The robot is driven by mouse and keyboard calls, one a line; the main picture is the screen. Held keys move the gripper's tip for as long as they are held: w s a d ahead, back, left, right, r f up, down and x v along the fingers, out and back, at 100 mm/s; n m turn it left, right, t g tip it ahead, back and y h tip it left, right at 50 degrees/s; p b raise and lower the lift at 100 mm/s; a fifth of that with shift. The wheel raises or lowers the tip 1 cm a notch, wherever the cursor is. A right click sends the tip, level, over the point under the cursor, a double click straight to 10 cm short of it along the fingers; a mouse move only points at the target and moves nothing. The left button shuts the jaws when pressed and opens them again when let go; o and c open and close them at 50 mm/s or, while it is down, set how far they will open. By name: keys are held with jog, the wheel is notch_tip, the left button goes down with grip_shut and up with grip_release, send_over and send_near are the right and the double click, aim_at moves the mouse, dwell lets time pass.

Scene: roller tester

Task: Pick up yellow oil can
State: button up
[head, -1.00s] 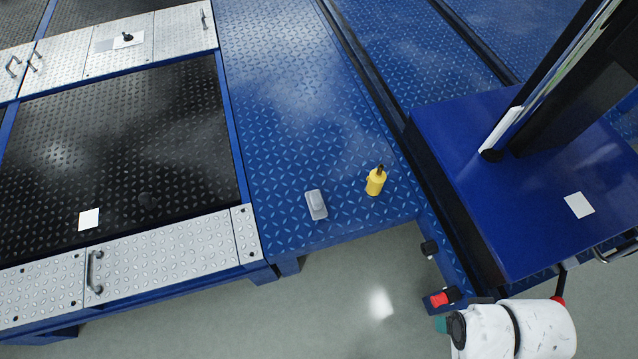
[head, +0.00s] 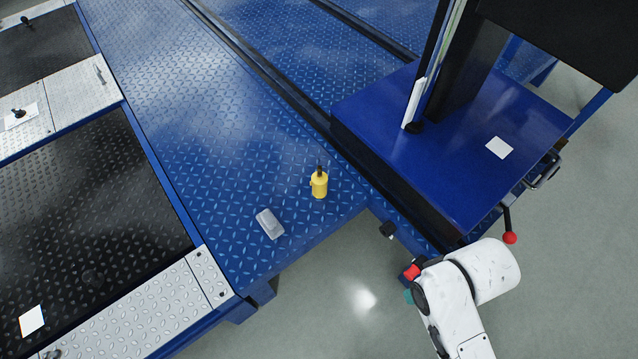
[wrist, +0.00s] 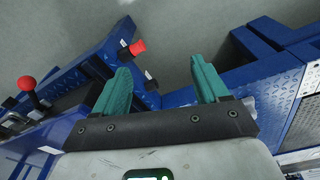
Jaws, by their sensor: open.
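The yellow oil can (head: 319,185) with a dark top stands upright on the blue diamond-plate deck, near its front edge, in the head view. In the wrist view my gripper (wrist: 162,85) has its two green fingers wide apart with nothing between them. In the head view my white arm is at the lower right, to the right of and nearer than the can, and only a bit of green finger shows there. The can is not seen in the wrist view.
A grey box-shaped object (head: 269,223) lies left of the can. A blue cabinet (head: 440,140) with a dark column stands to the right. A red knob (head: 411,272) is beside my arm, and a red-ended lever (head: 510,238) sticks out nearby. Grey floor (head: 350,300) is open in front.

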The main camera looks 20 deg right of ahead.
jog(key=shift+o, duration=0.2)
jog(key=n+t+y+b, duration=0.1)
jog(key=t+b, duration=1.1)
jog(key=b, duration=0.2)
send_near(323, 191)
jog(key=shift+w+f, duration=0.55)
jog(key=shift+w, duration=0.15)
jog(key=shift+t, duration=0.3)
jog(key=b+x, duration=0.1)
jog(key=x, duration=0.4)
jog(key=shift+b+x, duration=1.75)
jog(key=shift+x, duration=1.05)
jog(key=shift+c, duration=0.3)
